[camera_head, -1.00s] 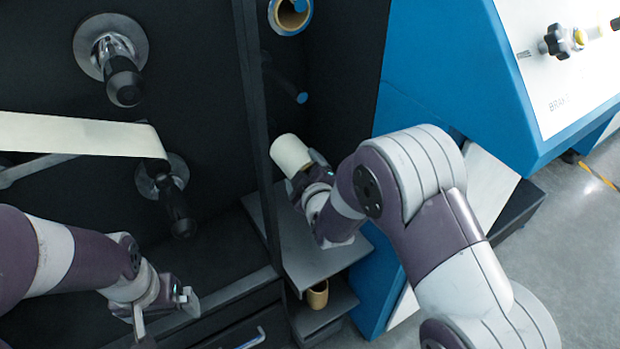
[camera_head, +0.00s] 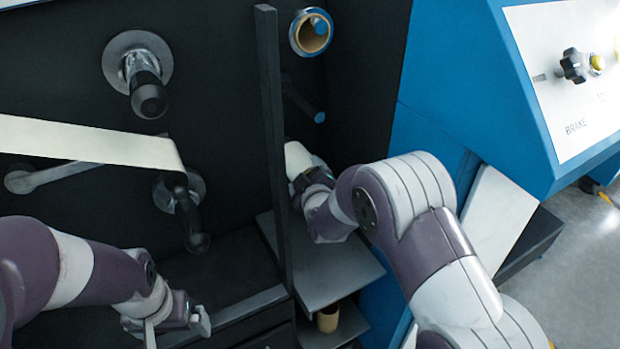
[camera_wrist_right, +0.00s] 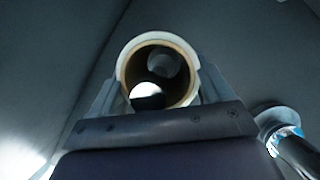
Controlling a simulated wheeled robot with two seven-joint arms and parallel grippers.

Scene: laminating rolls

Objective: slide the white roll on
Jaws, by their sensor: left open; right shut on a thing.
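In the right wrist view the roll (camera_wrist_right: 160,38) is seen end-on, hollow with a tan core, between the fingers. A round dark-and-white shape shows through its bore; I cannot tell what it is. The lower spindle (camera_head: 303,101) is a dark bar with a blue tip and carries nothing; the roll is apart from it in the head view. My left gripper (camera_head: 178,322) is open and empty at the lower left.
A blue-rimmed roll with a tan core (camera_head: 311,33) sits above. The black post (camera_head: 272,150) stands left of my right gripper. A grey shelf (camera_head: 325,270) lies below, with a tan roll (camera_head: 328,319) under it. A pale web (camera_head: 90,140) crosses at left.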

